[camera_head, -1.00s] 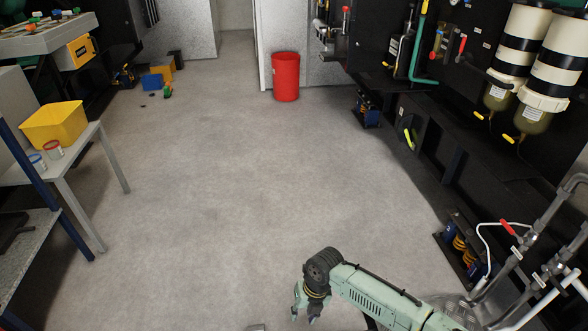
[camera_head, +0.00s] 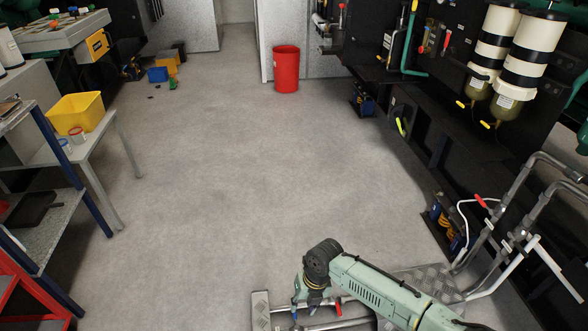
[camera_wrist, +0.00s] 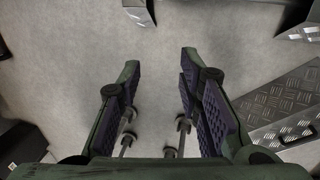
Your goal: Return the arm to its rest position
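My green arm (camera_head: 375,288) reaches in from the bottom right of the head view, bent at a dark joint, with its end hanging down. My gripper (camera_head: 305,312) points down at the bottom of that view, above the floor and near a tread-plate step. In the wrist view my gripper (camera_wrist: 160,66) has its two padded fingers spread apart. Pale floor shows between the fingertips, and nothing is held. Thin metal rods show between the fingers lower down; I cannot tell what they belong to.
Tread plate (camera_wrist: 285,105) lies right of the fingers. Pipes with a red-handled valve (camera_head: 481,202) stand at the right. A table with a yellow bin (camera_head: 77,113) and a shelf (camera_head: 50,240) stand left. A red barrel (camera_head: 286,70) stands at the back. The middle floor is clear.

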